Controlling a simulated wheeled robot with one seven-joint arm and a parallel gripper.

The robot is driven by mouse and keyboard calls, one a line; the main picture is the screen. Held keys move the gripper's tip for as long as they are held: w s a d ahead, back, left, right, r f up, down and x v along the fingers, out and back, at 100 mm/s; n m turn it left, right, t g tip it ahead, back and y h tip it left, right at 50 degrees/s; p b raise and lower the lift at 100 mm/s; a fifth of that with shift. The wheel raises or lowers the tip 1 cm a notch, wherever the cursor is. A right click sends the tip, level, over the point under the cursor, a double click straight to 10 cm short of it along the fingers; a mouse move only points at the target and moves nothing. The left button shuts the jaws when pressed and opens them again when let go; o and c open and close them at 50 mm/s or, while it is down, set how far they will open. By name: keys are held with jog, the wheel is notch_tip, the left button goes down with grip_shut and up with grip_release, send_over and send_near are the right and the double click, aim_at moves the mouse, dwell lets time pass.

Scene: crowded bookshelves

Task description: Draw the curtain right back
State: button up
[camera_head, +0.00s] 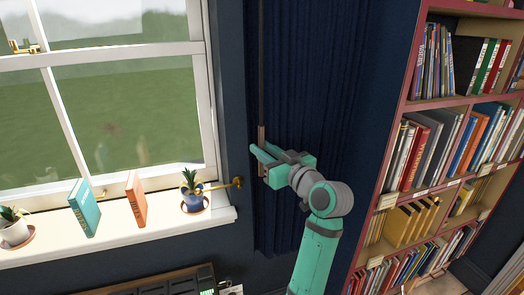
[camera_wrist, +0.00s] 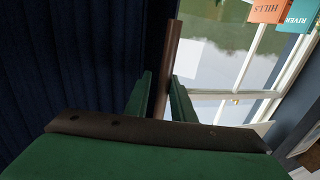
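The dark navy curtain (camera_head: 330,60) hangs in folds just right of the window and leaves the visible panes uncovered. It also fills the left of the wrist view (camera_wrist: 70,60). A thin draw rod hangs in front of the curtain's left edge and ends in a brown wooden handle (camera_head: 262,138). In the wrist view the handle (camera_wrist: 168,60) stands between the two green fingers, with no clear gap on either side. My gripper (camera_head: 262,160) appears shut on this handle, near its lower part. The curtain's top is out of view.
A brass holdback (camera_head: 238,182) juts from the wall beside the curtain. The windowsill (camera_head: 110,235) carries a blue-potted plant (camera_head: 193,196), an orange book (camera_head: 136,198), a teal book (camera_head: 84,208) and a white-potted plant (camera_head: 14,230). A full bookshelf (camera_head: 408,95) stands close on the right.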

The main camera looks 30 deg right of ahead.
jog(key=s, duration=1)
jog(key=shift+s+d, duration=0.15)
jog(key=shift+s, duration=0.25)
jog(key=s+a+f+m+g+h, duration=0.15)
jog(key=a+f, duration=0.45)
jog(key=f, duration=0.6)
jog(key=s+a+f+m+h, duration=0.15)
jog(key=a+f, duration=0.35)
jog(key=f, duration=0.6)
jog(key=s+a+f+m+g+h, duration=0.15)
jog(key=a+f, duration=0.45)
jog(key=f, duration=0.6)
jog(key=s+a+f+y, duration=0.1)
jog(key=s+a+f, duration=0.35)
jog(key=s, duration=0.25)
jog(key=s+a+f, duration=0.3)
jog(key=s+a, duration=0.3)
jog(key=s, duration=0.1)
jog(key=s+a+r+n+y, duration=0.1)
jog(key=s+a, duration=0.3)
jog(key=s, duration=0.4)
jog(key=s+a+r+n+y, duration=0.2)
jog(key=s+a, duration=0.3)
jog(key=s, duration=0.3)
jog(key=shift+r+n, duration=0.35)
jog(key=shift+n, duration=0.2)
